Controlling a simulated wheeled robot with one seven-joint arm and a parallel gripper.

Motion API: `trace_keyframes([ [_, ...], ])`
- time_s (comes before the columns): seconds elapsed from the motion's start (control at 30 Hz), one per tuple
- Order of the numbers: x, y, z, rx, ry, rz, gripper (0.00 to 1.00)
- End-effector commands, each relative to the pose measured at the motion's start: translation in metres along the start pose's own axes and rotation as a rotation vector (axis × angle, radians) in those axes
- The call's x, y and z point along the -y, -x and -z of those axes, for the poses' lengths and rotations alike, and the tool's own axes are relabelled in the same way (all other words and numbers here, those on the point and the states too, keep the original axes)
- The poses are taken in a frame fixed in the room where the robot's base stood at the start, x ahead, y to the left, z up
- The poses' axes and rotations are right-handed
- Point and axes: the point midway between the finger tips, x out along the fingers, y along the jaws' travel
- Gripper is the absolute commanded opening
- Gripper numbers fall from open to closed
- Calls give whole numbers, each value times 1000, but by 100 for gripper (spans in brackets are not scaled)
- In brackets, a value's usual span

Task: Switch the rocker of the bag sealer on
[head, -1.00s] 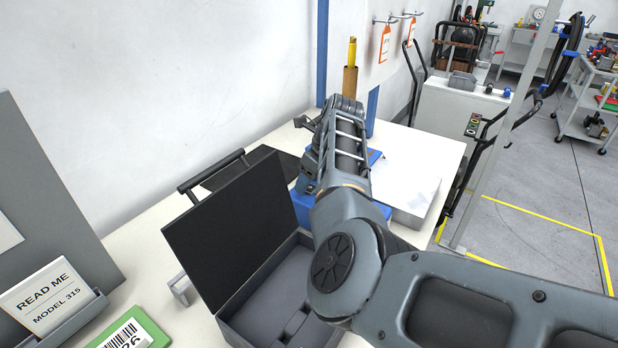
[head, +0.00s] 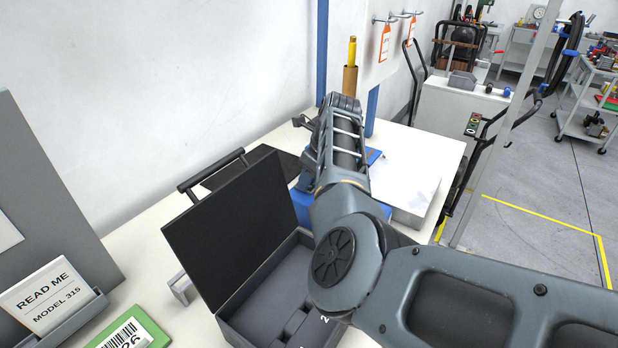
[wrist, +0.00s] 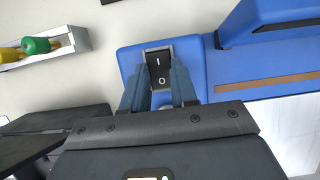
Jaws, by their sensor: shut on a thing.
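The blue bag sealer (wrist: 200,60) lies ahead of my gripper in the wrist view. Parts of its blue body (head: 303,207) show beside and below my arm in the head view. Its black rocker (wrist: 159,66) sits in a grey frame, marked I at the far end and O at the near end. I cannot tell which end is pressed in. My gripper (wrist: 158,78) has one finger on each side of the rocker and is shut on it. The head view does not show the fingertips or the rocker, which my arm hides.
An open dark case (head: 235,235) stands in front of the sealer on the white bench, close to my arm. A grey tray (wrist: 45,48) with yellow and green parts lies at the left in the wrist view. A pale metal box (head: 405,190) is right of my arm.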

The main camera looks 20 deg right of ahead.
Motion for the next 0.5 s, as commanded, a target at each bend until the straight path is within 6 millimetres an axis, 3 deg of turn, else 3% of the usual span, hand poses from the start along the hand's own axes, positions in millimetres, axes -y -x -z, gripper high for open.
trace_keyframes([
  [0.5, -1, -5, -9, -292, 3, -1, 0],
])
